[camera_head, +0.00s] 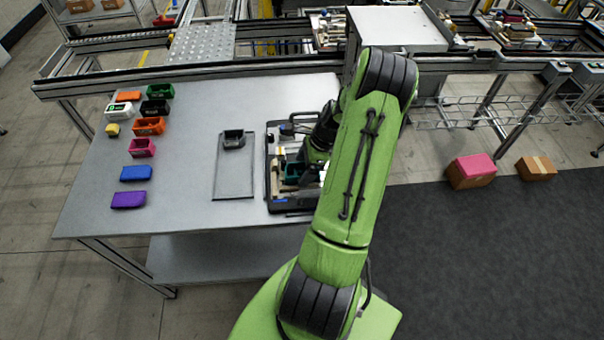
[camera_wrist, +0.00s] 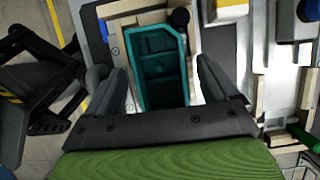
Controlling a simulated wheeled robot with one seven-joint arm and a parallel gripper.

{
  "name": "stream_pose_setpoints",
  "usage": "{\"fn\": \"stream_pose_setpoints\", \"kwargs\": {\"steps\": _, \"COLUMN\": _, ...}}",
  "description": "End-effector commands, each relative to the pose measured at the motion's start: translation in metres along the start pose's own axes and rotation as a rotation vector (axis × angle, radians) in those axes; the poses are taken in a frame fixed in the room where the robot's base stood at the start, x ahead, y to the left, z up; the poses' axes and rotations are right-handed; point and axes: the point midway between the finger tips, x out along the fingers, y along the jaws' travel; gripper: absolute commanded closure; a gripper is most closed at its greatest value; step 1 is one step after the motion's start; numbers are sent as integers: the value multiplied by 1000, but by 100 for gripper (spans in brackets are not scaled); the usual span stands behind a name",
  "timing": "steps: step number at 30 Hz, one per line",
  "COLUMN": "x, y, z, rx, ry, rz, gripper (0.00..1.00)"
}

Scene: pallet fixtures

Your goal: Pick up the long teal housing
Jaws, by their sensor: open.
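The long teal housing (camera_wrist: 160,68) is an open, box-like part with inner compartments. In the wrist view it sits in a light wooden-edged nest, its length running away from my gripper. My gripper (camera_wrist: 160,85) is open, with one dark finger on each side of the housing's near part. I cannot tell whether the fingers touch it. In the head view a small teal patch of the housing (camera_head: 292,173) shows on the black pallet (camera_head: 283,207), beside my gripper (camera_head: 312,165); my green arm hides much of the pallet.
A grey tray (camera_head: 233,197) with a dark green bin (camera_head: 233,139) lies left of the pallet. Several coloured bins and blocks, such as a purple block (camera_head: 128,200), stand at the table's left. A yellow-and-white part (camera_wrist: 226,10) and wooden fixture strips lie close right of the housing.

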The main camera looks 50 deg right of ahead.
Motion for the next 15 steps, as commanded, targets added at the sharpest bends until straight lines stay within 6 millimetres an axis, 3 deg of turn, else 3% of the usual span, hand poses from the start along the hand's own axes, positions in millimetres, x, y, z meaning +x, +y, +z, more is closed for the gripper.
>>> {"fn": "stream_pose_setpoints", "kwargs": {"steps": 5, "x": 0, "y": 0, "z": 0, "rx": 0, "ry": 0, "rz": 0, "gripper": 14}}
{"fn": "stream_pose_setpoints", "kwargs": {"steps": 15, "x": 0, "y": 0, "z": 0, "rx": 0, "ry": 0, "rz": 1, "gripper": 66}}
